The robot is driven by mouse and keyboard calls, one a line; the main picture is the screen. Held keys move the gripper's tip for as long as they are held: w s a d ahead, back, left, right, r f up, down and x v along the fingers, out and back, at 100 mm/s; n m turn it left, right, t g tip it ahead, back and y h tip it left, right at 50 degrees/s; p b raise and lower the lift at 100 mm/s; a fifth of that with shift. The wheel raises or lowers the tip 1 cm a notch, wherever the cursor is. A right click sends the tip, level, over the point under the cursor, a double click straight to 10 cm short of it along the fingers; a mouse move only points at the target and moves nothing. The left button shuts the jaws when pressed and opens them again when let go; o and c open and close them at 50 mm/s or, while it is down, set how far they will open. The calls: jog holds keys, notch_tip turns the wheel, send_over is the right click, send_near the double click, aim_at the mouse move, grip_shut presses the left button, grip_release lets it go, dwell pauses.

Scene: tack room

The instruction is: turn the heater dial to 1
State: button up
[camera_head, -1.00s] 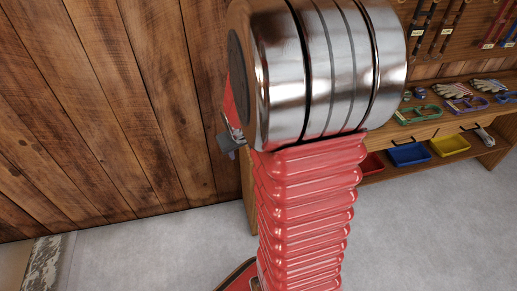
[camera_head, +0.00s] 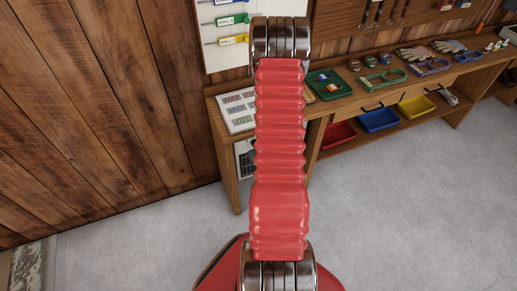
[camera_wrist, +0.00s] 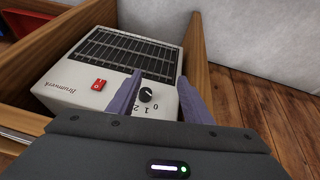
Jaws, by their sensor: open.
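A white heater (camera_wrist: 105,70) with a black grille stands in a wooden bay in the wrist view. Part of it shows under the bench in the head view (camera_head: 243,165). Its black dial (camera_wrist: 146,94) has the numbers 0, 1 and 2 beside it; the pointer is too small to read. My gripper (camera_wrist: 160,76) is open, its two purple-grey fingers over the heater's front panel. In the picture the dial lies between the fingers, closer to the left one; I cannot tell whether they touch it. The gripper is hidden behind my arm in the head view.
A red switch (camera_wrist: 99,85) sits on the heater's panel left of the dial. Wooden side boards (camera_wrist: 195,65) flank the heater. The bench (camera_head: 335,103) carries papers, a green tray and tools. Red, blue and yellow bins (camera_head: 378,120) stand on its lower shelf. The grey floor is clear.

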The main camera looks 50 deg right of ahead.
jog(key=d+f+t+h, duration=0.2)
jog(key=d+f+t, duration=0.25)
jog(key=f, duration=0.35)
jog(key=s+a+t+h, duration=0.1)
jog(key=t, duration=0.1)
jog(key=s+a+t+h, duration=0.1)
jog(key=t, duration=0.1)
jog(key=s+a+m+t+h, duration=0.1)
jog(key=s+a+t, duration=0.1)
jog(key=t, duration=0.1)
jog(key=shift+r+h, duration=0.1)
jog(key=shift+h, duration=0.3)
jog(key=x, duration=1.3)
jog(key=shift+w+d, duration=0.25)
jog(key=shift+w, duration=0.05)
jog(key=shift+c, duration=0.3)
